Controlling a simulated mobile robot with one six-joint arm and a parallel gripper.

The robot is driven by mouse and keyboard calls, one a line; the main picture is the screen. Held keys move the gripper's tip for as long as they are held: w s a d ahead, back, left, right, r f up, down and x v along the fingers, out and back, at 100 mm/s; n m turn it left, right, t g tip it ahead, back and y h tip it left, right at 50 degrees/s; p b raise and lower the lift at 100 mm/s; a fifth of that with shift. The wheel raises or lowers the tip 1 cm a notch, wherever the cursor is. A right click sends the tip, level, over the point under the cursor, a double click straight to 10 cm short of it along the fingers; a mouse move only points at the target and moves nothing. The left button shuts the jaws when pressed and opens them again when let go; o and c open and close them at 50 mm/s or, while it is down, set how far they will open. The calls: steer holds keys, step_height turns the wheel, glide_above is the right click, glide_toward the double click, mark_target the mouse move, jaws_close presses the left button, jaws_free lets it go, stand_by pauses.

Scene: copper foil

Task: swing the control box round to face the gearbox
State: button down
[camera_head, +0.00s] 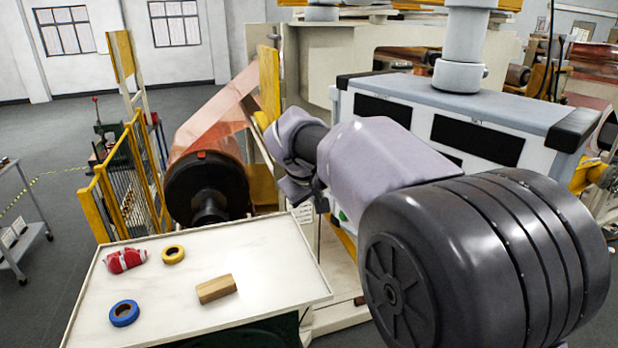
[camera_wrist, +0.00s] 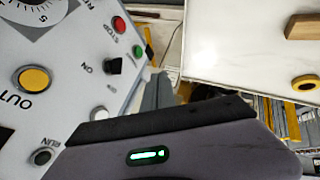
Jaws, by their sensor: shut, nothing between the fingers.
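The control box (camera_head: 408,88) is a pale grey box with black corner pieces, hanging from a thick grey column at the upper right. The side with dark rectangular panels faces me in the head view. In the wrist view its button face (camera_wrist: 70,92) fills the left, with a yellow button, red and green buttons, a black knob and a dial. My gripper (camera_head: 314,196) is shut and empty, beside the box's left end and partly hidden by my wrist. I cannot tell if it touches the box. I cannot pick out the gearbox with certainty.
A white-topped table (camera_head: 255,245) at the lower left holds a red-and-white cloth (camera_head: 125,260), yellow tape (camera_head: 173,254), blue tape (camera_head: 124,313) and a wooden block (camera_head: 216,289). A copper foil roll (camera_head: 206,185) and yellow guard rail (camera_head: 122,190) stand behind it. Open floor lies far left.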

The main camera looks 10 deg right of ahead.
glide_toward(335, 212)
step_height(335, 212, down, 4)
steer(key=a, duration=0.3)
steer(key=shift+w+d+f+p, duration=0.1)
steer(key=shift+w+d+p, duration=0.05)
steer(key=shift+w+d, duration=0.4)
steer(key=shift+w+d+r+p, duration=0.15)
steer(key=shift+w+d, duration=0.15)
steer(key=shift+d, duration=0.45)
steer(key=shift+w+d+f+p, duration=0.15)
steer(key=shift+w+d, duration=0.3)
steer(key=shift+d, duration=0.2)
steer(key=shift+w, duration=0.15)
